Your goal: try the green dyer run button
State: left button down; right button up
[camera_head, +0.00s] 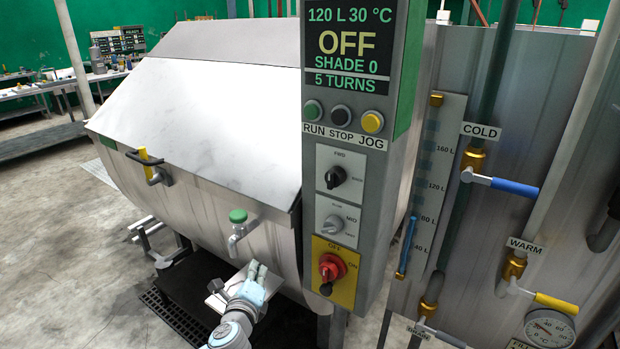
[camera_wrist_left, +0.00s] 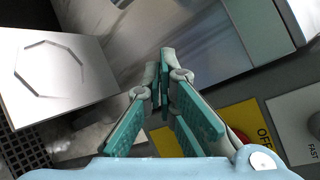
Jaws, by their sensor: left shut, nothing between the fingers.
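The green run button (camera_head: 313,109) is on the dyer's control panel (camera_head: 398,200), at the left of a row with a black stop button (camera_head: 341,116) and a yellow jog button (camera_head: 373,121). The display (camera_head: 347,48) above reads OFF, SHADE 0, 5 TURNS. My left gripper (camera_head: 256,268) is well below and left of the run button, in front of the lower drum. Its fingers also show in the left wrist view (camera_wrist_left: 160,80), shut and empty. The run button is not visible in the left wrist view. My right gripper is not in view.
A green-topped tap (camera_head: 238,222) sticks out from the drum above my left gripper. Pipes and the cold valve (camera_head: 515,187) stand at the right.

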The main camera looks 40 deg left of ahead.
pick_arm(q)
notch_tip(320, 180, up, 24)
jog(key=w+d+m+t, duration=0.2)
jog(key=d+m+t, duration=0.1)
jog(key=m+t, duration=0.65)
jog(key=m+t+h+p, duration=0.1)
jog(key=m+t+h, duration=0.35)
jog(key=m, duration=0.95)
send_near(312, 112)
jog(key=s+r, duration=0.7)
jog(key=shift+w+a+n, duration=0.1)
jog(key=shift+w+n, duration=0.05)
jog(key=shift+n, duration=0.1)
jog(key=w+b, duration=0.2)
jog(key=w, duration=0.7)
jog(key=shift+a, duration=0.1)
